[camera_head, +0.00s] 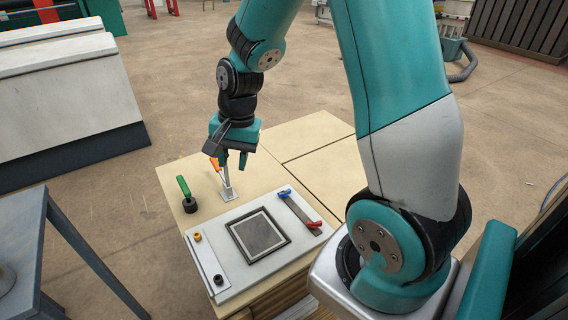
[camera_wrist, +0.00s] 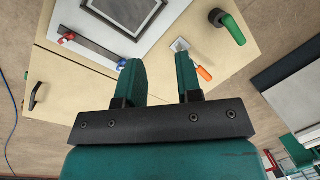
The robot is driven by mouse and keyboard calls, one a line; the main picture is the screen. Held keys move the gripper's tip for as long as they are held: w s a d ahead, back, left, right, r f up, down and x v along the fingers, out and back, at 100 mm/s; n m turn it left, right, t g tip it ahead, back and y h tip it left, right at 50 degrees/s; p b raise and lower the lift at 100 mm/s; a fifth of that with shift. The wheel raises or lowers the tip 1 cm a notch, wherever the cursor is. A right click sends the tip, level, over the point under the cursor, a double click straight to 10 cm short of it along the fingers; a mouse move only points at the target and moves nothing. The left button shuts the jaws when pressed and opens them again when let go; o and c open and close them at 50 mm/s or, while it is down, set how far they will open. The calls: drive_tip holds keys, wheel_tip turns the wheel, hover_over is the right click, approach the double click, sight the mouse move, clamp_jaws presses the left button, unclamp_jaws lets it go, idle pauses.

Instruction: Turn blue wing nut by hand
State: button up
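The blue wing nut (camera_head: 284,193) sits at the far end of a dark metal strip on the right side of a white plate (camera_head: 212,262). In the wrist view the blue wing nut (camera_wrist: 121,64) shows just left of the left fingertip, partly hidden by it. My gripper (camera_head: 230,157) is above the table, behind and left of the wing nut, and clear of it. In the wrist view my gripper (camera_wrist: 158,60) has its two fingers apart, with only bare table seen between them.
A red wing nut (camera_head: 313,224) is at the strip's near end. A black-framed square (camera_head: 258,236) fills the plate's middle. A green-handled tool (camera_head: 184,188) stands left.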

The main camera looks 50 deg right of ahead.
drive_tip(key=w+d+f+m+h, duration=0.1)
drive_tip(key=d+f+m, duration=0.55)
drive_tip(key=d, duration=0.25)
drive_tip(key=m+g, duration=0.1)
drive_tip(key=m, duration=0.3)
hover_over(285, 191)
drive_tip(key=shift+h, duration=0.4)
wheel_tip(285, 191, down, 6)
drive_tip(key=shift+p, duration=0.35)
wheel_tip(285, 191, down, 8)
drive_tip(key=b, duration=0.6)
drive_tip(key=shift+f+b, duration=0.2)
drive_tip(key=shift+b, duration=0.2)
drive_tip(key=shift+r+p, duration=0.35)
drive_tip(key=shift+c, duration=0.5)
clamp_jaws()
